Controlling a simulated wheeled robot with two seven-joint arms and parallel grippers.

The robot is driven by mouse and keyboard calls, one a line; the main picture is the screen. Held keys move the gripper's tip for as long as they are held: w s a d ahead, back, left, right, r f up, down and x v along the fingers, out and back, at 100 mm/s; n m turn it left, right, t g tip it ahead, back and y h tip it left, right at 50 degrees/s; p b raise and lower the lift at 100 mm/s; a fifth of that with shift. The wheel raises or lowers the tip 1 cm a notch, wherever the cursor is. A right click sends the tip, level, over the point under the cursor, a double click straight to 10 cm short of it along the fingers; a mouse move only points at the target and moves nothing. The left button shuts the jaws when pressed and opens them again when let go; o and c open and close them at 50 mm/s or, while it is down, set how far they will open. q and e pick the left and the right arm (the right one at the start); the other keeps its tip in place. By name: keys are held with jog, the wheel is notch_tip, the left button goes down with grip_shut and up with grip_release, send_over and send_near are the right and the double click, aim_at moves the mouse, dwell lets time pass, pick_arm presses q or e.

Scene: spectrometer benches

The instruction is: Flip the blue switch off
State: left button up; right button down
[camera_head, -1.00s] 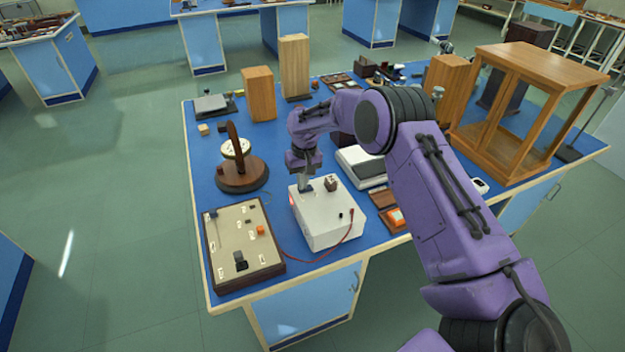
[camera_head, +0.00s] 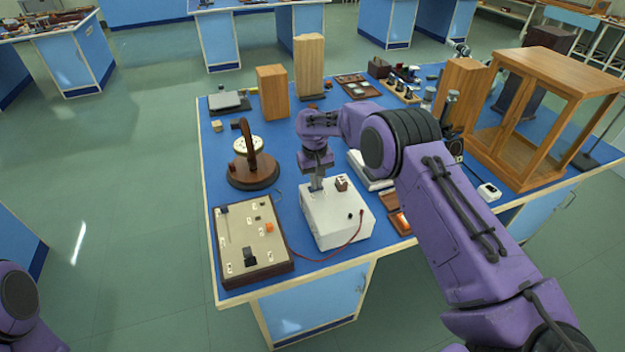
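A white box (camera_head: 340,221) stands near the front edge of the blue-topped bench. A small brown-and-white part (camera_head: 341,184) and a dark knob sit on its top, and a red lead runs from its front. My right gripper (camera_head: 316,186) points down at the back left of the box top. Its fingertips are at or just above that surface, and I cannot tell whether they touch. The fingers are too small to show whether they are open. No blue switch shows clearly; the gripper may cover it. My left gripper is out of view.
A tan board (camera_head: 240,240) with small components lies left of the box. A round wooden-based instrument (camera_head: 252,172) stands behind it. Wooden blocks (camera_head: 272,92) and a wooden-framed case (camera_head: 540,110) stand farther back.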

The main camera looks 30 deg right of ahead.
jog(key=r+p, duration=0.4)
jog(key=p, duration=0.1)
jog(key=shift+d+r, duration=0.15)
jog(key=shift+d, duration=0.1)
jog(key=shift+a+r+b, duration=0.15)
jog(key=shift+r+b, duration=0.1)
jog(key=shift+b, duration=0.4)
notch_tip(320, 180, up, 9)
jog(key=b, duration=0.2)
jog(key=shift+a+r, duration=0.15)
jog(key=shift+a, duration=0.2)
jog(key=shift+d, duration=0.1)
